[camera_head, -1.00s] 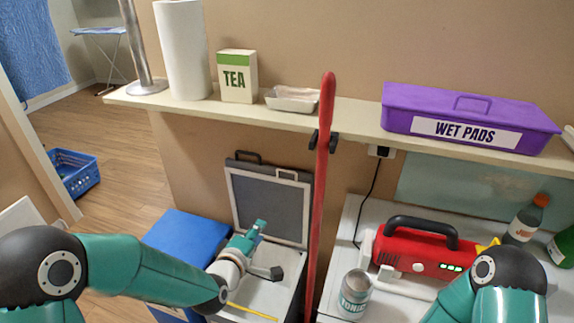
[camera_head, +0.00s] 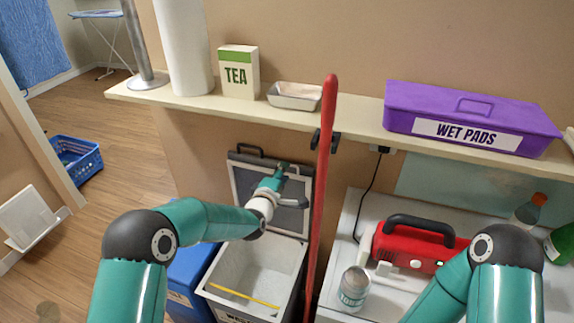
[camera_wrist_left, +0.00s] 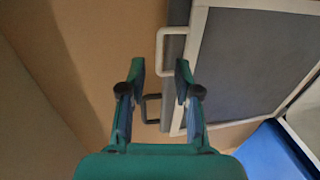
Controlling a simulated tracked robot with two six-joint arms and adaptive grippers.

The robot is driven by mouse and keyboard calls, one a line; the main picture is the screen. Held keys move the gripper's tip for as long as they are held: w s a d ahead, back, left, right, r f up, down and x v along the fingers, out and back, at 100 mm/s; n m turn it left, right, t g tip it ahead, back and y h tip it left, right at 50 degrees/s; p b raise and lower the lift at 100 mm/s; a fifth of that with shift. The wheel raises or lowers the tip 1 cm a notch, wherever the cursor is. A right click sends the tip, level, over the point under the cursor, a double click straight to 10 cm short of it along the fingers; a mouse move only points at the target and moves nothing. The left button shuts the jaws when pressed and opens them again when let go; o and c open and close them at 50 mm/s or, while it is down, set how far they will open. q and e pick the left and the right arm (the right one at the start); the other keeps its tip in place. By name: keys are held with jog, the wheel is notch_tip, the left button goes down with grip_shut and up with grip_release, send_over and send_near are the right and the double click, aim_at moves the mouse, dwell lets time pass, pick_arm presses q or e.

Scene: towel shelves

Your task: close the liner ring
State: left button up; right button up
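The liner ring (camera_head: 236,192), a white frame with a small white handle, stands raised against the open dark lid (camera_head: 233,155) of the bin (camera_head: 290,276). The left wrist view shows the ring (camera_wrist_left: 193,65) close up. My left gripper (camera_head: 283,172) is at the upper part of the ring and covers some of it. In the left wrist view the left gripper (camera_wrist_left: 160,68) is open, with the ring's white handle (camera_wrist_left: 161,45) between or just beyond its fingertips. Contact cannot be told. My right arm shows at lower right, but its gripper is out of view.
A red pole (camera_head: 322,190) stands just right of the bin. The shelf (camera_head: 225,107) runs above. A blue bin (camera_head: 187,268) is at left. A red machine (camera_head: 415,245) and a can (camera_head: 353,288) are on the white counter at right. The bin's mouth is clear, with a yellow strip inside.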

pick_arm(q)
jog(key=shift+p+x, duration=0.35)
jog(key=shift+x, duration=1.45)
grip_shut()
